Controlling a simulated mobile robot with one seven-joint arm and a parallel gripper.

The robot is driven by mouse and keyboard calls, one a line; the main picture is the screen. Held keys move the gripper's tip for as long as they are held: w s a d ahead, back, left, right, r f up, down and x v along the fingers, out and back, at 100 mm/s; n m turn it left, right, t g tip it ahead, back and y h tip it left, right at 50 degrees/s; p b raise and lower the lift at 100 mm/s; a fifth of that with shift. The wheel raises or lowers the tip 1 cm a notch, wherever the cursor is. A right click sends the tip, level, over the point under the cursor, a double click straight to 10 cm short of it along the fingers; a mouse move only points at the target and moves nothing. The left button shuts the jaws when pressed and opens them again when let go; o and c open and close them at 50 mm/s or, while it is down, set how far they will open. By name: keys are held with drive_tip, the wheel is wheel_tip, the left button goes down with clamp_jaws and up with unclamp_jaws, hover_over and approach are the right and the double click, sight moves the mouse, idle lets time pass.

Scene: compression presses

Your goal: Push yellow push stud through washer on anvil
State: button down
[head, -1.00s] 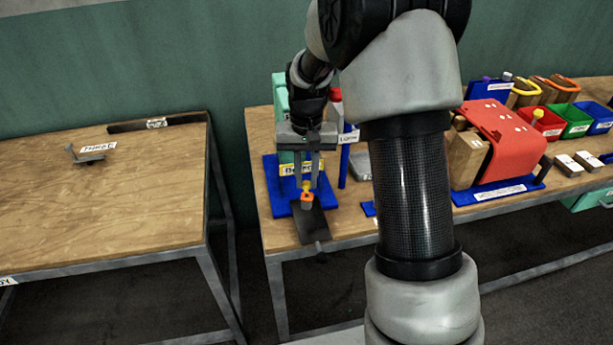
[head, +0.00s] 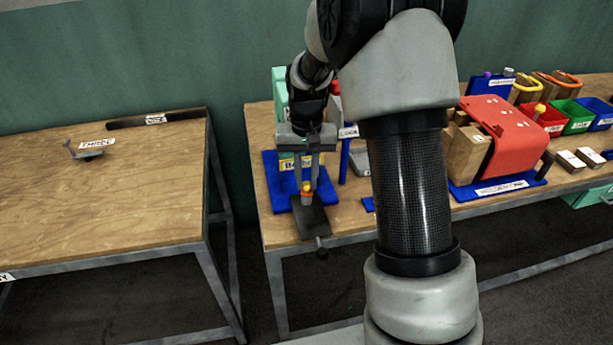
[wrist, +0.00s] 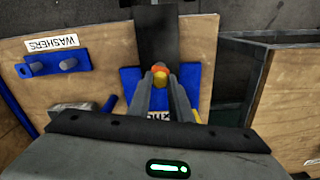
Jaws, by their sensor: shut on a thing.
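The yellow push stud (head: 307,186) is between the fingertips of my gripper (head: 306,182), which is shut on it. An orange-red ring, seemingly the washer (head: 306,195), shows just below the stud, over the dark anvil plate (head: 311,218) on the blue base (head: 272,175). In the wrist view, the stud (wrist: 161,79) and the orange-red ring (wrist: 159,68) lie close together between the fingertips (wrist: 160,82), with the dark plate (wrist: 158,35) beyond. I cannot tell how deep the stud sits in the ring.
A blue washer holder with pegs (wrist: 53,65) is beside the anvil. A red press cover (head: 513,130) and coloured bins (head: 573,117) stand at right. The left table (head: 90,210) is mostly clear, with a small grey bracket (head: 85,152). A gap separates the tables.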

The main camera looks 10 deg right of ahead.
sight(307, 184)
drive_tip(key=shift+f+b, duration=0.3)
drive_tip(key=shift+f, duration=0.3)
drive_tip(key=c, duration=1.5)
unclamp_jaws()
drive_tip(key=shift+c, duration=0.2)
wheel_tip(307, 184, up, 8)
drive_tip(key=shift+f+p, duration=0.25)
drive_tip(key=shift+p, duration=0.1)
drive_tip(key=shift+s, duration=0.1)
